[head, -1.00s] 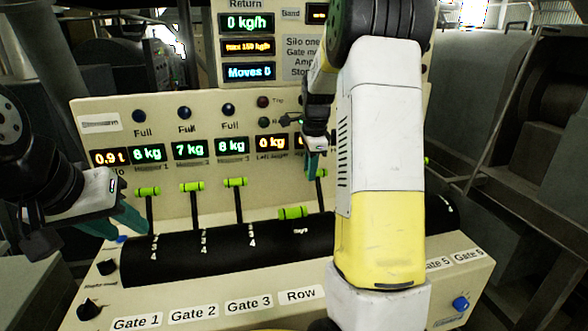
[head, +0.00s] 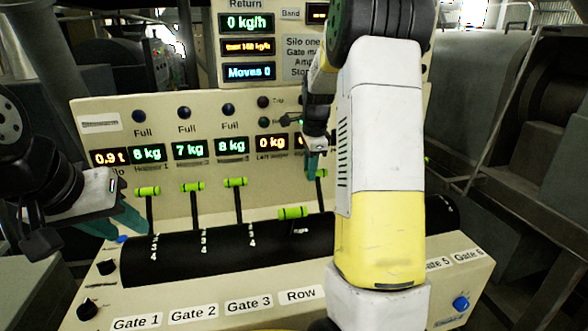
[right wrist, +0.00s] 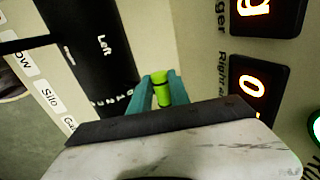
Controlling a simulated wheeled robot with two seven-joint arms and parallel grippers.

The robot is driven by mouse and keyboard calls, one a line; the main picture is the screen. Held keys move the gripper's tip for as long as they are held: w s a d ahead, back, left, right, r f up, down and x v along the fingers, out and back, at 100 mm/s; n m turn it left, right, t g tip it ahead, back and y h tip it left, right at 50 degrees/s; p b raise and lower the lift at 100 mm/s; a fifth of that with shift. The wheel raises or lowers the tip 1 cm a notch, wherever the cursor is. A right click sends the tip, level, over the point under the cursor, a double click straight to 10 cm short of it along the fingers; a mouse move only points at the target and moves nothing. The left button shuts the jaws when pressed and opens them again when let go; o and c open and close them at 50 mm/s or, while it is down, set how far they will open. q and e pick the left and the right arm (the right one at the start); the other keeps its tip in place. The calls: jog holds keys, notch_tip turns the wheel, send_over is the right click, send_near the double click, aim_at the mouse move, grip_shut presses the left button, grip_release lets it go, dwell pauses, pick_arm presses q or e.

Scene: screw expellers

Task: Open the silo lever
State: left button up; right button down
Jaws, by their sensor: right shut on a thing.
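The silo lever has a bright green handle (right wrist: 161,88); it also shows in the head view (head: 322,173), beside my right arm. My right gripper (right wrist: 160,92) is shut on this handle, with a teal finger on each side. In the right wrist view the lever lines up with the Silo label (right wrist: 48,97) and stands by the 0 to 3 marks on the black drum (right wrist: 85,40). In the head view my right arm hides the Silo label and part of the drum. My left gripper (head: 117,222) is open and empty at the left end of the panel.
Gate levers with green handles stand upright at left: first (head: 148,190), second (head: 192,187), third (head: 235,182). The Row lever (head: 292,212) sits lower, close to the drum. Lit weight displays (head: 188,149) line the panel behind. A blue button (head: 461,303) is at front right.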

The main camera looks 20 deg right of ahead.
dwell(0.6)
jog(key=s+r+t, duration=0.2)
jog(key=s+t, duration=0.2)
jog(key=s, duration=0.8)
jog(key=shift+s+a+r, duration=0.3)
jog(key=shift+a, duration=0.1)
jog(key=c, duration=1.2)
grip_release()
jog(key=shift+c, duration=0.2)
jog(key=shift+r, duration=0.1)
jog(key=shift+r, duration=0.1)
